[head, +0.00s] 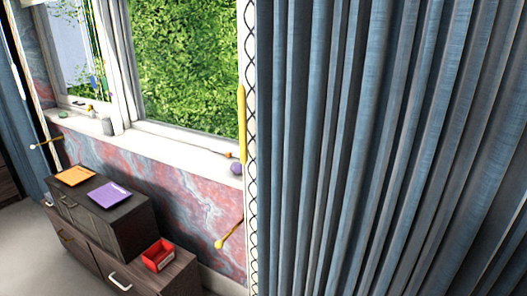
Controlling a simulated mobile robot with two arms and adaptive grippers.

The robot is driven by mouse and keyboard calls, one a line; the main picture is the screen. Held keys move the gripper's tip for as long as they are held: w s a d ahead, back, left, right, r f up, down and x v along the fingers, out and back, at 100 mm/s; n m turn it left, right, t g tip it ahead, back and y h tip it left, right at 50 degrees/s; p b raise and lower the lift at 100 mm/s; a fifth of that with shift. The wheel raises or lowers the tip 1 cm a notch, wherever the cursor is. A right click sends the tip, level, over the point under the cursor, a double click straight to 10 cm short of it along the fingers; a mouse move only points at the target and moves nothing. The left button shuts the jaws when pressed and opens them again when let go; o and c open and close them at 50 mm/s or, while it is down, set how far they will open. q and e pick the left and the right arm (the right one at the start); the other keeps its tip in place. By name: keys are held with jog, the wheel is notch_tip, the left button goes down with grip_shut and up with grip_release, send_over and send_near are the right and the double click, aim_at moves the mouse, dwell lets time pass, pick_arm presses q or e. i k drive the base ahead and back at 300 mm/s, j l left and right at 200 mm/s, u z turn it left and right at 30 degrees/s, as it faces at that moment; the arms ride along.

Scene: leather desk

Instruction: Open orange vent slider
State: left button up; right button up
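I cannot tell for sure which thing is the orange vent slider. A flat orange panel (75,176) lies on top of the dark cabinet at the left. A small orange piece (228,155) shows at the right end of the window sill, too small to make out. Neither of my grippers is in view, so their state and distance from these things do not show.
A purple panel (110,195) lies beside the orange one on the dark cabinet (119,231). A red open box (158,255) stands on the lower cabinet. A blue curtain (390,150) fills the right half. Grey floor (30,250) shows at lower left.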

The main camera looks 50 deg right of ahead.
aim_at(228, 154)
jog(key=z, duration=1.15)
jog(key=i+j+z, duration=0.1)
jog(key=i+j, duration=0.15)
jog(key=j, duration=0.15)
